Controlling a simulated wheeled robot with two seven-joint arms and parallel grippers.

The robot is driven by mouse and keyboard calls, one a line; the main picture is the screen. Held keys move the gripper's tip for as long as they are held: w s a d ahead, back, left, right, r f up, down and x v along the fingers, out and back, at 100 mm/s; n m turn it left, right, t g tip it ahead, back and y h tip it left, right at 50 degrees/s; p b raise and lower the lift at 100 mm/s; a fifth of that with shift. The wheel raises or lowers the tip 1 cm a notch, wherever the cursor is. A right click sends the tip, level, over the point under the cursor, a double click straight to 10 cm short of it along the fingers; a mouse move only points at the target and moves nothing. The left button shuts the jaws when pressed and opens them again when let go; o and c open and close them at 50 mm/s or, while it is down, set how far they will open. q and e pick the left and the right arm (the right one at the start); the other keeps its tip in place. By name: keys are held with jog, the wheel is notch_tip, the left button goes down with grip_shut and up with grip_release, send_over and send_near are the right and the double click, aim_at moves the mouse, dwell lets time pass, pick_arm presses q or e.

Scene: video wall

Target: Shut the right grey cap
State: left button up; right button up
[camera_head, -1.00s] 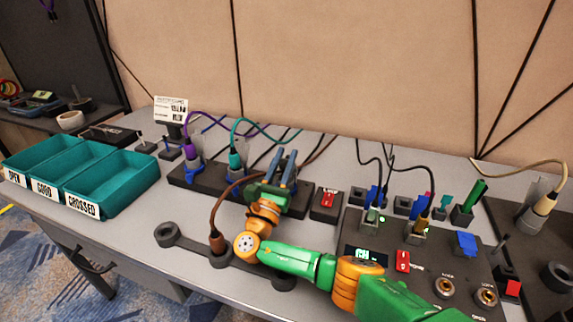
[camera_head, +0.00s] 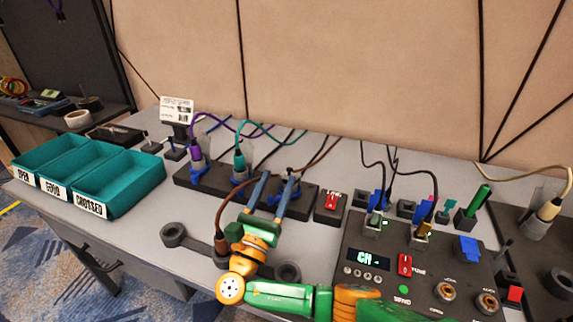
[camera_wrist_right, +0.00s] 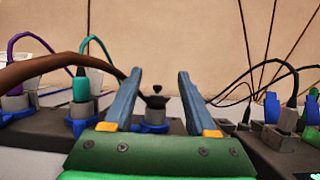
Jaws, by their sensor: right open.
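My right gripper (camera_head: 278,176) is open and empty over the right end of the black strip (camera_head: 213,185). A small grey fitting with a black knob on top (camera_wrist_right: 153,112) stands between and beyond its fingers in the right wrist view. This appears to be the right grey cap; whether it is open or shut is unclear. In the head view the fingers partly hide that spot, with some blue (camera_head: 273,199) showing between them. The purple-cabled plug (camera_head: 195,152) and teal-cabled plug (camera_head: 239,160) stand in the strip to the left. My left gripper is not in view.
A red switch (camera_head: 331,202) and a panel with several plugs and knobs (camera_head: 384,282) lie right. Teal trays (camera_head: 120,183) stand left.

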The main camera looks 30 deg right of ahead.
jog(key=s+a, duration=0.3)
jog(key=shift+s+a, duration=0.1)
jog(key=shift+a, duration=0.25)
